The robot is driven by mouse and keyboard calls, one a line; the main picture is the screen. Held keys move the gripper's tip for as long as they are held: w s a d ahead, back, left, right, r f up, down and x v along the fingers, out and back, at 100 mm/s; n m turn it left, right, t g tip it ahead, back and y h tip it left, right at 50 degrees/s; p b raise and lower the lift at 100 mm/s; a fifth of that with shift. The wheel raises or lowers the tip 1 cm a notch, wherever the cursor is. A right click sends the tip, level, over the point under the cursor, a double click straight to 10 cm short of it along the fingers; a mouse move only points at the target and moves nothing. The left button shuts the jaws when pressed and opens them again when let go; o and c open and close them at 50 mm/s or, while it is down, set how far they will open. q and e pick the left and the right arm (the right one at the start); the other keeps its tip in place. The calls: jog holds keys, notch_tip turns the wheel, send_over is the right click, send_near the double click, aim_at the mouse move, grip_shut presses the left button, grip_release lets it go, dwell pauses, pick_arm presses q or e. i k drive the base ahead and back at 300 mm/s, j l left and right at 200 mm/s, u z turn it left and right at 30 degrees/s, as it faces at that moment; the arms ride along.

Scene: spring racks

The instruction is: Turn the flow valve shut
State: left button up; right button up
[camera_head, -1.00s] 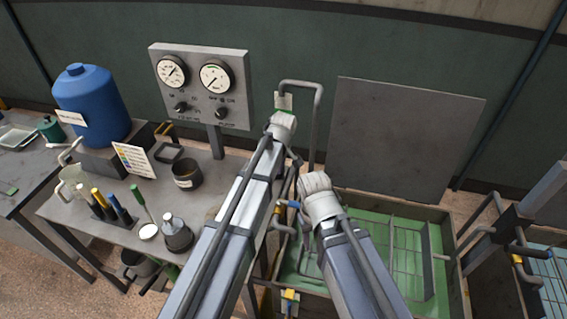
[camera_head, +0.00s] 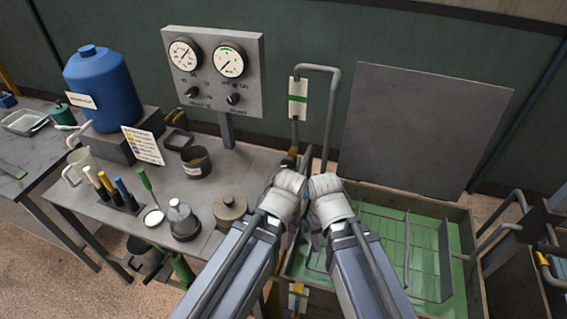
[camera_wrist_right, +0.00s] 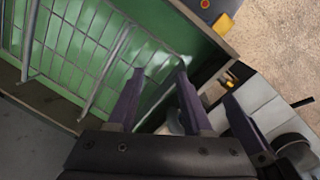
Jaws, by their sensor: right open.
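The flow meter (camera_head: 298,98), a white plate with a green band, stands on a bent grey pipe behind my arms. A dark and yellow fitting (camera_head: 290,158) sits below it; I cannot tell whether it is the flow valve, and its handle's position is unclear. My right gripper (camera_wrist_right: 158,78) is open in the right wrist view, with a grey rounded piece partly showing between its purple fingers. In the head view my right wrist (camera_head: 329,197) hides its fingers. My left gripper (camera_head: 288,196) is beside it, its fingers hidden; a purple finger at right in the wrist view may be its.
A green-lined tank (camera_head: 452,208) with wire racks lies right of my wrists. A lidded pot (camera_head: 230,208) and a dark flask (camera_head: 181,222) stand near my left arm.

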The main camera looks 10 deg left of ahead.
aim_at(288, 162)
jog(key=j, duration=2)
jog(key=i+j, duration=0.15)
jog(key=j, duration=1.85)
jog(key=j+z, duration=0.1)
jog(key=z, duration=1.5)
jog(key=i+l, duration=0.1)
jog(key=i, duration=0.35)
